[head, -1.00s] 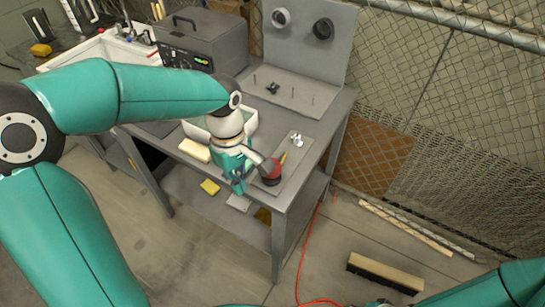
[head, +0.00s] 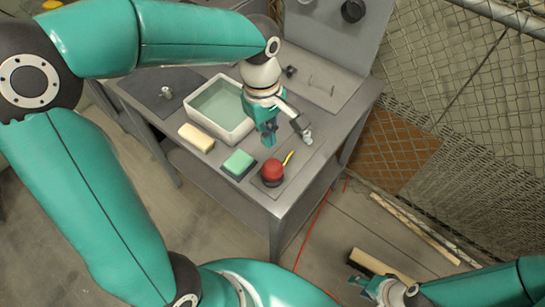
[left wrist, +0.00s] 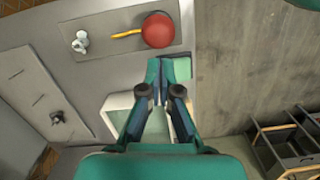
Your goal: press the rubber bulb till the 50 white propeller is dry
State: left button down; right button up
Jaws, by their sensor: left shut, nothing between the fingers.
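A red rubber bulb (head: 272,170) with a dark base and a yellow nozzle (head: 288,157) stands on a grey mat at the bench's front right corner. The bulb also shows in the left wrist view (left wrist: 158,30). The nozzle points toward a small white propeller (head: 308,138), seen in the left wrist view too (left wrist: 80,41). I cannot read any number or tell whether it is wet. My left gripper (head: 268,141) is shut and empty, apart from the bulb, its tips (left wrist: 156,62) near it in the wrist view. My right gripper (head: 360,282) is low at right; its jaws are unclear.
A white basin of water (head: 192,118) stands behind a green sponge (head: 239,162) and a tan block (head: 197,137). A dark propeller (head: 290,71) sits by a pegged board. Another small white piece (head: 166,92) lies on a dark mat. Wire fencing (head: 450,130) stands at right.

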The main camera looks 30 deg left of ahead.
aim_at(270, 162)
pick_arm(q)
jog(key=shift+w+a+f+b, duration=0.2)
jog(key=shift+w+f+b, duration=0.2)
jog(key=shift+f, duration=0.25)
jog(key=shift+f+b, duration=0.3)
jog(key=shift+f, duration=0.1)
jog(key=f+b, duration=0.3)
jog(key=shift+s+d+f, duration=0.3)
jog(key=shift+f, duration=0.1)
jog(key=shift+f+b, duration=0.6)
jog(key=shift+b, duration=0.05)
jog(key=shift+f, duration=0.1)
